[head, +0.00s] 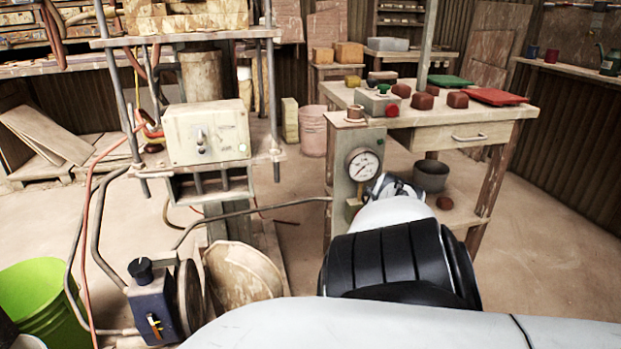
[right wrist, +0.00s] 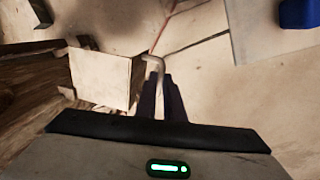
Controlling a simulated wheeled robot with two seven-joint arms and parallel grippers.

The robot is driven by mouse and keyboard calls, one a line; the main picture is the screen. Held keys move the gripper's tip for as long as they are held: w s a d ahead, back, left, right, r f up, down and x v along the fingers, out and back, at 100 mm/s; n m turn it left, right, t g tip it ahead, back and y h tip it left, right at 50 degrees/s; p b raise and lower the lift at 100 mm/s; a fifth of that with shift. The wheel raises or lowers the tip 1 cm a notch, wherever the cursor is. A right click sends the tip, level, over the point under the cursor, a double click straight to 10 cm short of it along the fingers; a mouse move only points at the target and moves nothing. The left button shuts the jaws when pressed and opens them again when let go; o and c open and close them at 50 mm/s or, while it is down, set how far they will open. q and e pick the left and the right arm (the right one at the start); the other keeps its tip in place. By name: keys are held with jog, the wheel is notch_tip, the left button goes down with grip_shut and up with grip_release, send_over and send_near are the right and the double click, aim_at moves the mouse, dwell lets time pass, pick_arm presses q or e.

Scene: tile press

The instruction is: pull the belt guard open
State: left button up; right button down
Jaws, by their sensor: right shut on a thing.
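My right gripper (right wrist: 161,92) is shut on a bent pale handle (right wrist: 154,62) in the right wrist view. The handle sits at the edge of a beige box-like panel (right wrist: 103,79), which may be the belt guard; I cannot tell for sure. In the head view, my right gripper (head: 397,187) is beside the post with the pressure gauge (head: 363,165). My own arm hides its fingers and the handle there. A rounded, worn beige cover (head: 243,277) stands beside a dark wheel at the lower left. My left gripper is not in view.
A workbench (head: 467,123) with red blocks and a drawer stands behind my right gripper. The press frame with a beige control box (head: 206,133) is at left. A green bucket (head: 38,297) and a blue motor box (head: 155,307) stand low left. Floor at right is clear.

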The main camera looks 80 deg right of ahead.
jog(key=shift+a+f, duration=0.1)
jog(key=c, duration=1.9)
grip_release()
jog(key=shift+o, duration=0.2)
pick_arm(q)
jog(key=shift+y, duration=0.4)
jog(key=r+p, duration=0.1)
jog(key=p, duration=0.1)
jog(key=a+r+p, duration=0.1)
jog(key=p, duration=0.2)
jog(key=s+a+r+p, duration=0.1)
jog(key=p, duration=0.1)
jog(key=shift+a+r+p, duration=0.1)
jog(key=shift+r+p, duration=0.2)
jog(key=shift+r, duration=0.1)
pick_arm(e)
notch_tip(320, 180, up, 10)
jog(key=s, duration=0.1)
jog(key=shift+s, duration=0.4)
jog(key=shift+a, duration=0.15)
